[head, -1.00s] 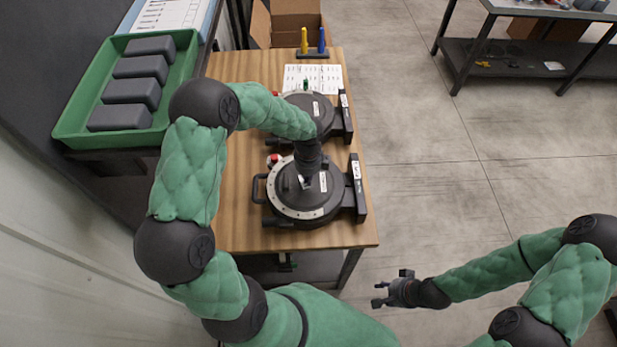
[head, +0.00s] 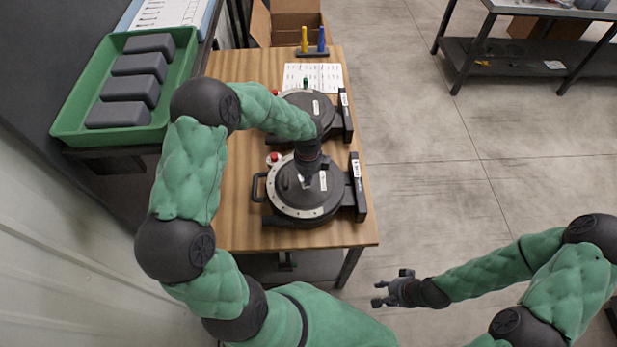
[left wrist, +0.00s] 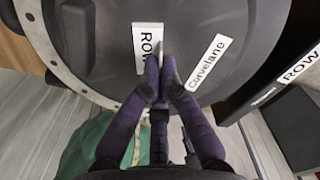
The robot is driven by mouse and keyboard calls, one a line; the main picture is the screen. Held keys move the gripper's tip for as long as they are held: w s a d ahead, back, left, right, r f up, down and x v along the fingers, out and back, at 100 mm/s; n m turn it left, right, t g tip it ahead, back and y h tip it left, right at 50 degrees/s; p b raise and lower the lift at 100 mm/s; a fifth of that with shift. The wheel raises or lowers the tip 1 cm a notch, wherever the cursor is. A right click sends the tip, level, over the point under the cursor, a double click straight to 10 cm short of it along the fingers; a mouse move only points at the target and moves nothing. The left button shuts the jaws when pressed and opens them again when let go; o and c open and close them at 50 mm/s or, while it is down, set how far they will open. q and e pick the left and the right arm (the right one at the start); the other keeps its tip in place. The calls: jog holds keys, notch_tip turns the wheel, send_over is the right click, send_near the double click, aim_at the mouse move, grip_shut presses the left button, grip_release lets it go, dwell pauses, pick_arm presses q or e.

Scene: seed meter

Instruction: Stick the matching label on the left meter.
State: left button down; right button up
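The near round dark meter (head: 283,198) stands on the wooden table, with a pale ring around its lid. The far meter (head: 290,107) stands behind it. My left gripper (left wrist: 159,62) is over the near meter's lid, its fingers shut on a white label (left wrist: 144,42) reading "ROW"; the rest of its text is hidden by the fingers. The label is at or very close to the lid; I cannot tell whether it touches. My right gripper (head: 392,290) is open and empty, off the table.
The near meter's side panel bears another "ROW" label (left wrist: 300,65). A printed sheet (head: 328,76) and a stand with yellow and blue markers (head: 313,53) are at the table's back. A green tray (head: 70,128) with grey blocks is left, a cardboard box (head: 294,22) behind.

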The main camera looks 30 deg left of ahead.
pick_arm(q)
jog(key=c, duration=1.4)
grip_release()
jog(key=shift+o, duration=0.2)
jog(key=shift+r+p, duration=2.85)
jog(key=shift+r, duration=0.7)
jog(key=shift+d, duration=0.1)
